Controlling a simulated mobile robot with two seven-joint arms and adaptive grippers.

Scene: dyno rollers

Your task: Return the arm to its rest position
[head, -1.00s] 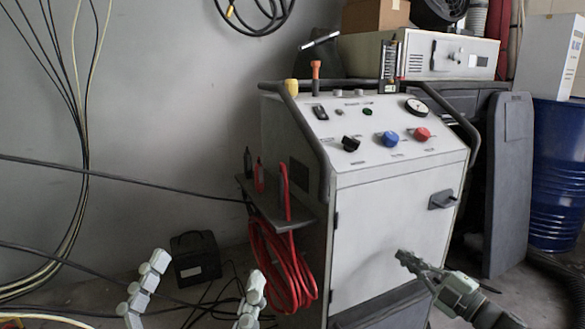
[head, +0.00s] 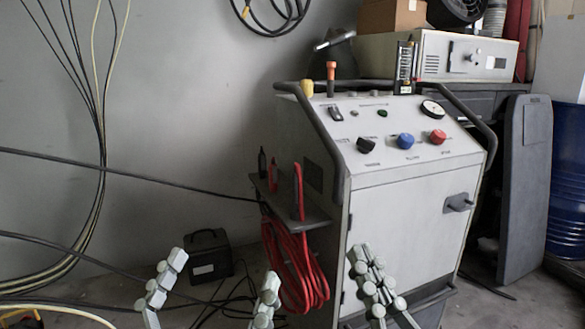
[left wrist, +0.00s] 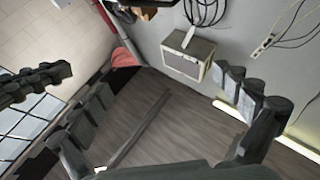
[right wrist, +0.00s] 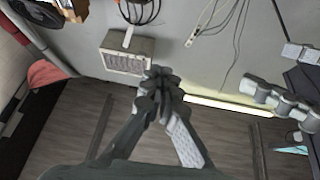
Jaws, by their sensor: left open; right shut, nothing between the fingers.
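My left gripper (head: 218,278) is open and empty at the bottom of the head view, its two fingers spread apart. In the left wrist view its fingers (left wrist: 160,90) stand wide with only floor and wall between them. My right gripper (head: 368,262) is shut and empty in front of the lower door of the white control console (head: 405,215) in the head view. Its fingertips meet in the right wrist view (right wrist: 160,82). Part of the left gripper (right wrist: 283,101) shows at the right of that view. The arm links behind the grippers are mostly out of the head view.
The console has a side shelf (head: 290,207) with red cables (head: 292,262) hanging beneath it, close to both grippers. A black box (head: 208,256) and loose cables lie on the floor. A dark panel (head: 525,190) and blue drum (head: 567,180) stand at the right.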

